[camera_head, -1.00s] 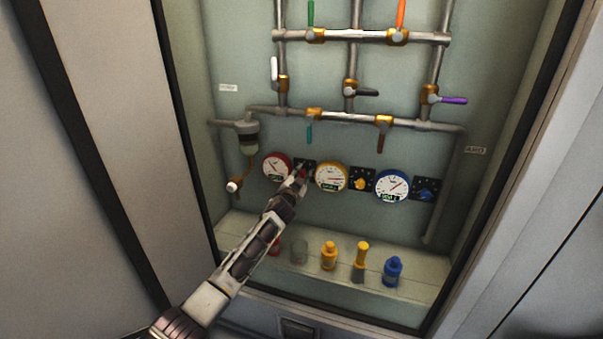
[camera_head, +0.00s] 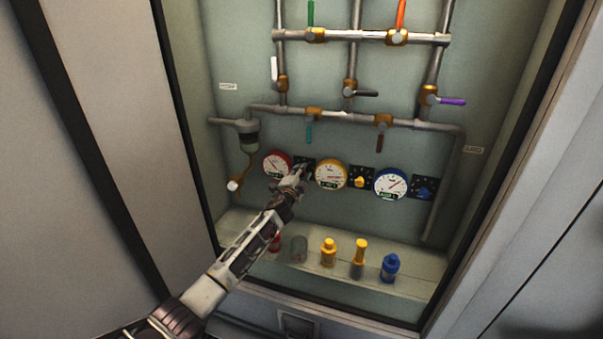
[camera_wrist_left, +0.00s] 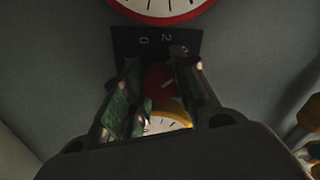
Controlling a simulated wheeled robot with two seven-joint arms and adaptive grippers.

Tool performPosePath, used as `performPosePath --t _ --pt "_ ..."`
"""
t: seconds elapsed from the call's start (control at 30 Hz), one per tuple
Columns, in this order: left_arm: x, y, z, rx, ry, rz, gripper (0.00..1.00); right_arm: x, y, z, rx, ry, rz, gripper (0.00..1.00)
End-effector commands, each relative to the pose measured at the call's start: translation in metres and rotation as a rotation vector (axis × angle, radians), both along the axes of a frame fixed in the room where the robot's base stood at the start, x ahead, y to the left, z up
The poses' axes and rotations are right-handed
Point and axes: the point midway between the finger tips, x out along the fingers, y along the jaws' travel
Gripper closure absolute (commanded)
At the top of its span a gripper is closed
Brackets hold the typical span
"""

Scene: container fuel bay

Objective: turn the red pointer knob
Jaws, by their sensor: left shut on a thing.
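The red pointer knob (camera_wrist_left: 159,82) shows in the left wrist view on a black dial plate (camera_wrist_left: 143,42) with white marks. My left gripper (camera_wrist_left: 160,92) has its two fingers on either side of the knob and is shut on it. In the head view my left gripper (camera_head: 295,176) is at the black plate (camera_head: 308,166) between the red-rimmed gauge (camera_head: 277,164) and the yellow-rimmed gauge (camera_head: 331,174). It hides the knob there. My right gripper is not in view.
A yellow knob (camera_head: 360,182) and a blue knob (camera_head: 425,191) sit further right, beside a blue-rimmed gauge (camera_head: 391,184). Pipes with coloured valve levers run above. A shelf (camera_head: 305,271) below holds several bottles. Cabinet frame edges stand left and right.

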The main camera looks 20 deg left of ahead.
Motion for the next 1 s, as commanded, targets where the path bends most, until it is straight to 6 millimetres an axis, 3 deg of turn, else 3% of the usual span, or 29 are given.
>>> performPosePath --t 0.37,0.4,0.57,1.0 --pt "0.0005 0.0020 0.0023 0.006 -0.002 0.003 0.96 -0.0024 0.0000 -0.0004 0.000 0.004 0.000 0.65" --pt "0.0006 0.0022 0.0023 0.005 -0.003 0.003 0.68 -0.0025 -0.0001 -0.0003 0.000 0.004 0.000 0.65" --pt "0.0004 0.0016 0.0019 0.005 -0.003 0.002 0.49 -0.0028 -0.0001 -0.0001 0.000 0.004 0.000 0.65" --pt "-0.0015 0.0007 0.0007 0.004 -0.001 0.000 0.49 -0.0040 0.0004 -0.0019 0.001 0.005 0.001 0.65"
